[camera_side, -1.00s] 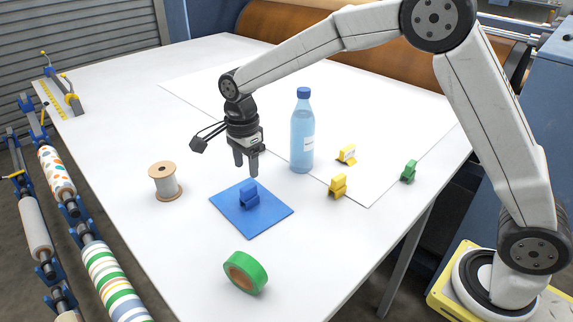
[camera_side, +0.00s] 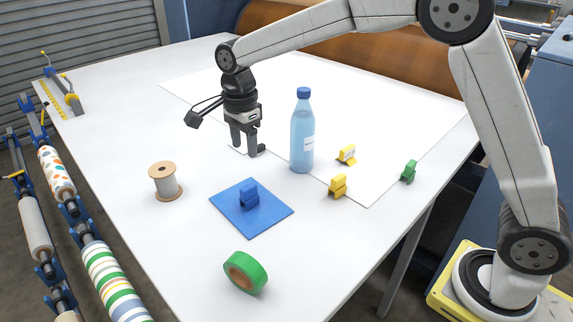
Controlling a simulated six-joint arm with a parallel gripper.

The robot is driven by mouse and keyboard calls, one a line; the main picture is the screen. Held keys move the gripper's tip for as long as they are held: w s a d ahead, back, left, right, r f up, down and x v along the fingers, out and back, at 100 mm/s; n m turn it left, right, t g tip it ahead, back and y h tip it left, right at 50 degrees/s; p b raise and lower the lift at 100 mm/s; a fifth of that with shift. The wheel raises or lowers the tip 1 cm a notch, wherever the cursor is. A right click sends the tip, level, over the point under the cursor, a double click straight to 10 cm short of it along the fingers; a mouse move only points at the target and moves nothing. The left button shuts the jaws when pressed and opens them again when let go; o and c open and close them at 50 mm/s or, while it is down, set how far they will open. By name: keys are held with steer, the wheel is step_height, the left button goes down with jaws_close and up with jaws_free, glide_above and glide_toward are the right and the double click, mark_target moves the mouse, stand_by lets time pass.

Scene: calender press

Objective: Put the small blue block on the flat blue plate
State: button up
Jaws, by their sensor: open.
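The small blue block (camera_side: 249,197) sits on the flat blue plate (camera_side: 255,224), near the plate's middle, and looks upright. The plate lies flat on the white table. My gripper (camera_side: 248,151) is open and empty. It points down, behind the plate in the picture and apart from the block. It is left of the water bottle (camera_side: 302,140), with a small gap between them.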

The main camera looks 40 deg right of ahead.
steer(key=shift+s+d, duration=0.1)
steer(key=s+d+f+n+t, duration=0.1)
steer(key=s+d+f+n, duration=0.2)
steer(key=s+n, duration=0.3)
steer(key=s+d+f+n, duration=0.3)
steer(key=s+n, duration=0.3)
steer(key=s, duration=0.2)
steer(key=s+d+f+n+t, duration=0.1)
steer(key=s+d+f+n, duration=0.2)
steer(key=s+n, duration=0.3)
steer(key=shift+s+d+f+t, duration=0.2)
steer(key=shift+s+d, duration=0.1)
steer(key=shift+d, duration=0.15)
steer(key=shift+s+d+f+t, duration=0.15)
steer(key=shift+s+d, duration=0.15)
steer(key=shift+d, duration=0.15)
